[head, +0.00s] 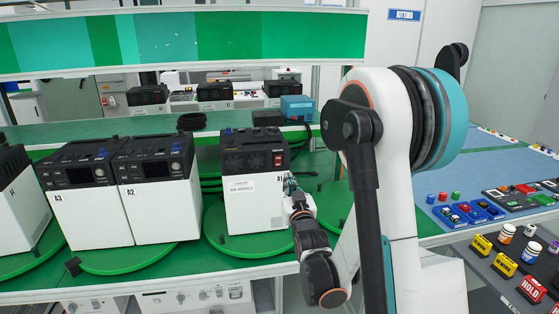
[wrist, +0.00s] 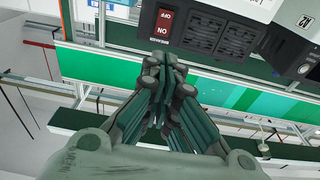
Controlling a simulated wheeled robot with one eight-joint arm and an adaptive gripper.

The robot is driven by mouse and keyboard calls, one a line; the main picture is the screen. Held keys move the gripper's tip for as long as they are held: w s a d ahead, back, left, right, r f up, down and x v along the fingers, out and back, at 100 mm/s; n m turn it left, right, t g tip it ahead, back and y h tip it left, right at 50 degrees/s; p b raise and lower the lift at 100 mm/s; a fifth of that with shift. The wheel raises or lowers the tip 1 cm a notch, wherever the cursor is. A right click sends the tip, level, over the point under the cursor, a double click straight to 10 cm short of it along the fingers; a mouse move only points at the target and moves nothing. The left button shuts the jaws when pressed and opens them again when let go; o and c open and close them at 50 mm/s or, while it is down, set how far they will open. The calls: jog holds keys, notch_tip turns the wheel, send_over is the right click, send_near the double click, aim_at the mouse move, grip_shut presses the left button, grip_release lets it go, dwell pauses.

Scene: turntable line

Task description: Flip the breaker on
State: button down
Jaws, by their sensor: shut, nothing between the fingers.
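The breaker (wrist: 163,24) is a red rocker switch marked OFF and ON, on the dark upper front of unit A1 (head: 253,203). It also shows in the head view (head: 279,160), at the right side of that dark panel. In the wrist view its lettering is upside down. My gripper (wrist: 166,66) is shut and empty, its fingertips just below the breaker in that picture. In the head view my gripper (head: 290,183) is at the unit's right front edge, lower than the breaker. I cannot tell whether it touches the unit.
Units A2 (head: 159,205) and A3 (head: 87,207) stand to the left on a green turntable (head: 135,262). A1 stands on its own green disc (head: 215,240). A blue box (head: 297,107) sits behind. At right, a bench holds small coloured parts and a HOLD block (head: 532,288).

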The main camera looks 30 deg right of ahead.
jog(key=b, duration=0.2)
send_near(277, 152)
jog(key=x, duration=0.4)
jog(key=shift+w+d+f, duration=0.1)
jog(key=shift+w+d, duration=0.2)
jog(key=shift+w, duration=0.25)
jog(key=shift+w+d+r, duration=0.1)
jog(key=shift+w+r, duration=0.1)
jog(key=shift+w, duration=0.15)
